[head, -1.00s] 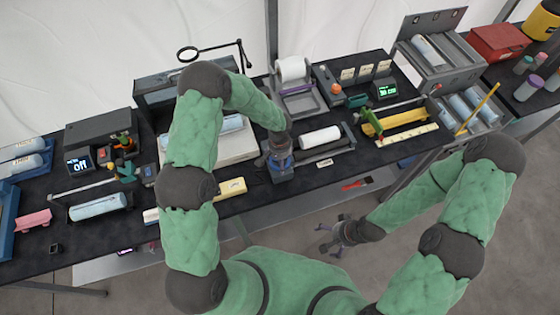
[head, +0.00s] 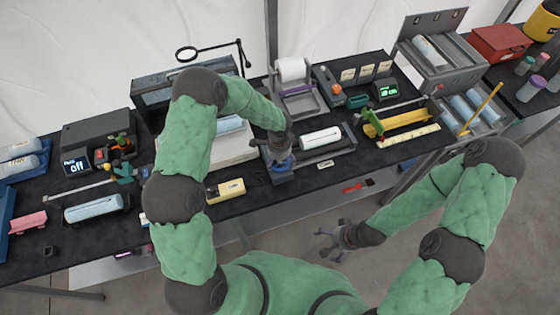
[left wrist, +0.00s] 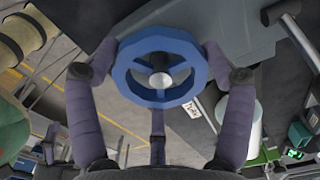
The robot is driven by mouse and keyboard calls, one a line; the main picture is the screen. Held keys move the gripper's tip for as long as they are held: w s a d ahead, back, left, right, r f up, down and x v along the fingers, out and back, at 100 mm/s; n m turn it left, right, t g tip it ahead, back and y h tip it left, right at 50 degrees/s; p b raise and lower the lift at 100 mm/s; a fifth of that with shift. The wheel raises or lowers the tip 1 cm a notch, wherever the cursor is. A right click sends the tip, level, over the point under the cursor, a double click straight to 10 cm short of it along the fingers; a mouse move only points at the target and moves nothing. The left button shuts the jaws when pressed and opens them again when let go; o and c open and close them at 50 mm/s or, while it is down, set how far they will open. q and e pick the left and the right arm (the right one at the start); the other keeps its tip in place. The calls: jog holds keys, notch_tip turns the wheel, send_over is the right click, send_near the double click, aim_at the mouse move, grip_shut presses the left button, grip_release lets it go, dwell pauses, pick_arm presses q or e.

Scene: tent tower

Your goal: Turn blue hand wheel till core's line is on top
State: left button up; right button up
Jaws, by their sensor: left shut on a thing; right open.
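The blue hand wheel (left wrist: 187,92) fills the middle of the left wrist view, with a silver hub. It is mostly hidden behind my gripper in the head view (head: 283,163). My left gripper (left wrist: 160,75) is shut on the wheel, its fingers around the rim. The white core (head: 321,137) lies on the dark roller stand (head: 342,146) to the right of the wheel. A small dark mark shows on the core, but I cannot tell exactly how its line sits. My right gripper (head: 333,240) is open and empty, low over the floor in front of the table.
A tan block-like device (head: 227,190) lies left of the wheel, near the table's front edge. A paper roll holder (head: 293,90) stands behind the core. A yellow trough (head: 402,124) and a white ruler strip (head: 410,136) lie to the right.

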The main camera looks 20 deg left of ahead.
pick_arm(q)
jog(key=shift+s+a+f+m, duration=0.1)
jog(key=shift+s+f+m, duration=0.1)
jog(key=shift+m, duration=0.7)
jog(key=shift+s+a+f+m, duration=0.1)
jog(key=shift+s+m, duration=0.05)
jog(key=shift+m, duration=0.75)
jog(key=o, duration=0.8)
jog(key=shift+o, duration=1.2)
jog(key=shift+w+a, duration=0.1)
jog(key=shift+a+r, duration=0.1)
jog(key=shift+w+r, duration=0.1)
jog(key=shift+w, duration=0.05)
jog(key=shift+d+r, duration=0.1)
jog(key=shift+d, duration=0.1)
